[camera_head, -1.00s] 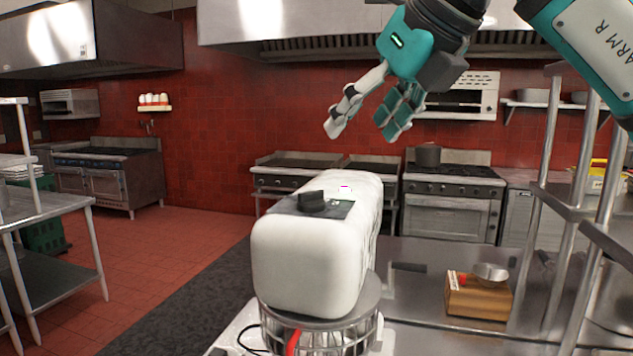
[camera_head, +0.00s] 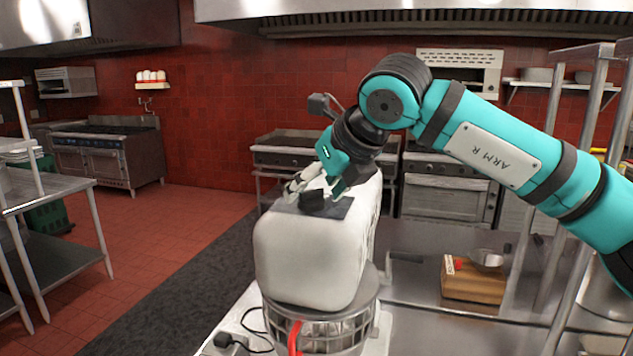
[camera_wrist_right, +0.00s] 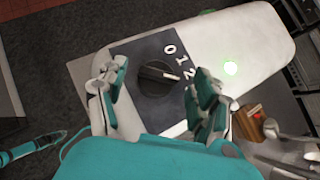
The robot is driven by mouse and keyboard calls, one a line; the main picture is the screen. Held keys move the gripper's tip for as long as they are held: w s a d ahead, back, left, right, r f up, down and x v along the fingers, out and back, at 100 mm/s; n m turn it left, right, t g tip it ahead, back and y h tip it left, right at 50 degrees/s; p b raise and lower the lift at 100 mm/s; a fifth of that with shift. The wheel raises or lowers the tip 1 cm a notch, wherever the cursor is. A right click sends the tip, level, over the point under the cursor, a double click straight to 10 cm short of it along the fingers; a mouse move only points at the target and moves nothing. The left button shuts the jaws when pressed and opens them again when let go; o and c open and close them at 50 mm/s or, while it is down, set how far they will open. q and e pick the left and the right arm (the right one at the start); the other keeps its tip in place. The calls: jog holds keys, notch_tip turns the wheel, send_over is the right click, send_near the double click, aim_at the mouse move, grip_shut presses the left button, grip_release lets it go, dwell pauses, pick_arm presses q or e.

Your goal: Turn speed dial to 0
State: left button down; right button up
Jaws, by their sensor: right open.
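The white mixer (camera_head: 305,260) stands in the middle, with a black speed dial (camera_head: 311,200) on a dark panel on top. In the right wrist view the dial (camera_wrist_right: 155,80) has a white pointer mark facing right, close to the 2; the white numerals 0, 1 and 2 (camera_wrist_right: 190,73) show beside it. My right gripper (camera_head: 314,188) is open at the dial, its teal and pale fingers on either side of the knob. In the wrist view the right gripper (camera_wrist_right: 152,78) shows a gap to the dial on both sides. A small teal part, perhaps my left gripper (camera_wrist_right: 35,145), shows at the left edge.
A metal shelf frame (camera_head: 575,150) stands at the right. Cables lie by the mixer's base.

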jog(key=shift+s, duration=0.1)
jog(key=shift+c, duration=0.2)
jog(key=c, duration=1.1)
